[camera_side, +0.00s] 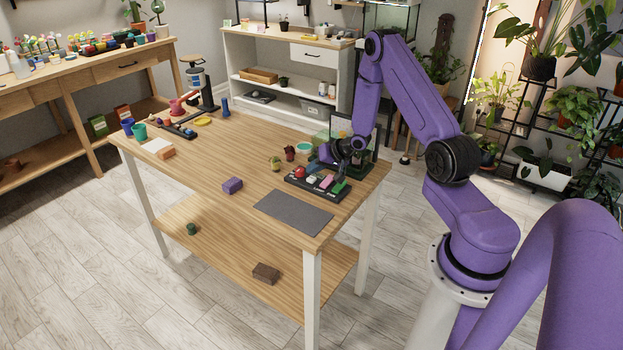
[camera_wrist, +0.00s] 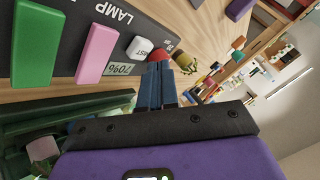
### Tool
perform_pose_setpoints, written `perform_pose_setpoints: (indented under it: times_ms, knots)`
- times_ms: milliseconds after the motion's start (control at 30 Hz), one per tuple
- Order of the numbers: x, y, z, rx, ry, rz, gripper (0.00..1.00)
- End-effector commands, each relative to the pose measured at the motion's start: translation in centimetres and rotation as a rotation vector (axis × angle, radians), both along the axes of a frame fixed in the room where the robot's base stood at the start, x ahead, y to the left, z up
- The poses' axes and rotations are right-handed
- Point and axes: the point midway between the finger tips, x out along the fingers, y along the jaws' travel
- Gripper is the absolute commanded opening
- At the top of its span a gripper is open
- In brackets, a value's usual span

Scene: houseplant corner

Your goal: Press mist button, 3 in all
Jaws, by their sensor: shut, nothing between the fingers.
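A dark control panel (camera_side: 296,181) lies on the wooden table, lettered LAMP in the wrist view. On it, the white mist button (camera_wrist: 140,47) sits between the pink block (camera_wrist: 97,52) and a red knob (camera_wrist: 160,53). The green block (camera_wrist: 34,42) is at the panel's left in the wrist view. My gripper (camera_wrist: 158,68) is shut and empty, its fingertips close to the white button and overlapping the red knob's lower edge in the picture. I cannot tell whether they touch anything. In the side view my gripper (camera_side: 338,158) hangs above the panel's back edge.
A glass tank (camera_side: 350,138) stands close behind my gripper. A grey mat (camera_side: 293,214) lies in front, and a purple block (camera_side: 232,186) to the left. Bare tabletop lies between.

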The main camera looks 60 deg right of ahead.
Motion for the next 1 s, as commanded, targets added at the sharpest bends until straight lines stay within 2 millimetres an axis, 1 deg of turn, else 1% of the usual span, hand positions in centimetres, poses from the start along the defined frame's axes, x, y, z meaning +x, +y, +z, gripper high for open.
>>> perform_pose_setpoints:
  times_ms: [167, 700, 1000]
  knots:
    - [0.0, 0.0, 0.3, 0.000, -0.001, -0.001, 0.00]
    - [0.0, 0.0, 4.7, -0.002, -0.002, 0.001, 0.00]
    - [0.0, 0.0, 5.0, 0.000, 0.000, 0.000, 0.00]
